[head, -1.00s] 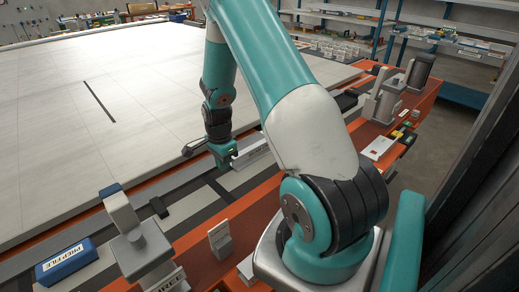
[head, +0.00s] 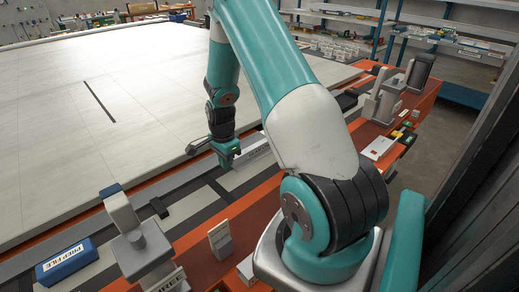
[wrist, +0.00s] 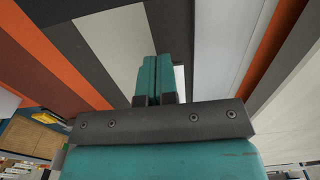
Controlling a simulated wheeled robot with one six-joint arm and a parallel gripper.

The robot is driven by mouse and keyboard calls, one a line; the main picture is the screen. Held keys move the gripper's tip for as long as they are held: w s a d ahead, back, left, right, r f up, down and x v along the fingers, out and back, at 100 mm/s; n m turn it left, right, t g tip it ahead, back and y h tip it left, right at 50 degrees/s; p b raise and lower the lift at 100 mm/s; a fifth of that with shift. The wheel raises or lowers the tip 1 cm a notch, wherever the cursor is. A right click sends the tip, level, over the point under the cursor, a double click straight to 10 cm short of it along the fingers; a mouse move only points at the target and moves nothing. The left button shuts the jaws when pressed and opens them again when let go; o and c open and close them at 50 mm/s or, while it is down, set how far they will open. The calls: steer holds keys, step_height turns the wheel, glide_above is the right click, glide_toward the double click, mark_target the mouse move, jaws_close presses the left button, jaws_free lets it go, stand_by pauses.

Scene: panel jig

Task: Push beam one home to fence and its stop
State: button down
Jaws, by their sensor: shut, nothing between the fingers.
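My gripper (head: 229,165) is shut and empty, pointing down low over the grey and black strip along the front edge of the big pale panel. In the wrist view its teal fingers (wrist: 153,82) are together. A pale labelled block (head: 253,153), possibly beam one, lies just right of the gripper in the head view. I cannot tell whether the fingers touch it. A white sliver (wrist: 180,80) shows beside the fingers in the wrist view. I cannot pick out the fence or the stop with certainty.
The panel (head: 120,110) fills the left. A grey upright clamp-like device (head: 140,250) stands at the front, with a blue box marked PREP FILE (head: 67,261) to its left. Another grey device (head: 385,100) stands on the orange bench (head: 425,95) at right.

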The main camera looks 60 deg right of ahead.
steer(key=shift+s+d, duration=0.25)
steer(key=shift+d, duration=0.55)
steer(key=shift+a, duration=0.15)
steer(key=shift+w+a, duration=0.3)
steer(key=shift+a, duration=0.55)
step_height(320, 180, up, 8)
steer(key=p, duration=0.6)
steer(key=shift+p, duration=0.35)
